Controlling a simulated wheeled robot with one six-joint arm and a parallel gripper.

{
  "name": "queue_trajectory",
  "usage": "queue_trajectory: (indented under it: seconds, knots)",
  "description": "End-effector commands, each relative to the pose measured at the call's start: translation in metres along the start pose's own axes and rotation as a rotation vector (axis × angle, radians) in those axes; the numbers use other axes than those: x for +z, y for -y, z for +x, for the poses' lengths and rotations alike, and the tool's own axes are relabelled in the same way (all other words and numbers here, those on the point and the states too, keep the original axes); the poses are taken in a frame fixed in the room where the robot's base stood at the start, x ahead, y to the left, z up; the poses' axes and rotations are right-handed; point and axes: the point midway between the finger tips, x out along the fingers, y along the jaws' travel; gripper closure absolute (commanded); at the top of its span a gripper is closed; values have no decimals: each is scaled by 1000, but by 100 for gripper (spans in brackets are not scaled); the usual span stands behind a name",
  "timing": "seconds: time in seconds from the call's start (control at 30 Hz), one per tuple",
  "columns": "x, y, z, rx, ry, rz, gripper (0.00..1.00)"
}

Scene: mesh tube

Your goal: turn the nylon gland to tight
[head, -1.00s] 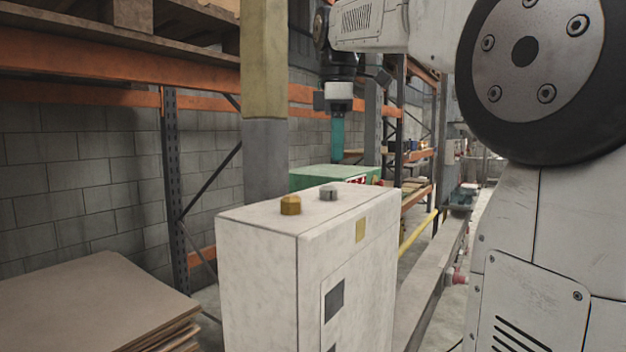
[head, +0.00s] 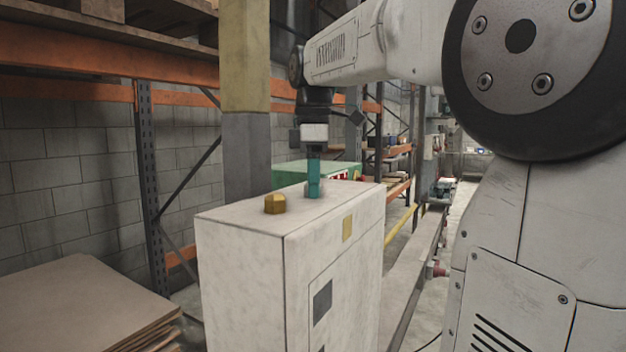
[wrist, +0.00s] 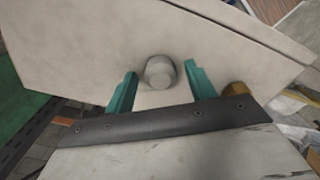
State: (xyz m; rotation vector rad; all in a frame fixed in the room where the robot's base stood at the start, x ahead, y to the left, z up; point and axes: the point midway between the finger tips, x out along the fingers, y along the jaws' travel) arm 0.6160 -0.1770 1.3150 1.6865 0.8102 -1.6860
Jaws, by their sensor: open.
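The grey nylon gland (wrist: 160,72) stands on top of the pale cabinet (head: 240,222). In the wrist view it shows as a rounded grey knob. My gripper (head: 313,190) points straight down over it, its teal fingers at the height of the cabinet top. In the wrist view the open fingers stand on either side of the gland, with a gap visible on each side. In the head view the fingers hide most of the gland. How far the gland is turned cannot be told.
A brass gland (head: 275,204) stands left of my gripper on the same cabinet top, close to one finger in the wrist view (wrist: 235,90). A green box (head: 290,175) and a pillar (head: 246,150) are behind. Stacked boards (head: 75,290) lie at left.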

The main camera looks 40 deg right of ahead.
Motion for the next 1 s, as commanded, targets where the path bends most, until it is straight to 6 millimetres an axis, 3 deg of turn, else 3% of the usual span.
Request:
queue_trajectory:
  seconds: [0.1, 0.27, 0.67, 1.0]
  knots:
    - [0, 0, 0, 0, 0, -1, 48]
    - [0, 0, 0, 0, 0, -1, 90]
    - [0, 0, 0, 0, 0, 54, 89]
    - [0, 0, -1, 1, 0, 297, 89]
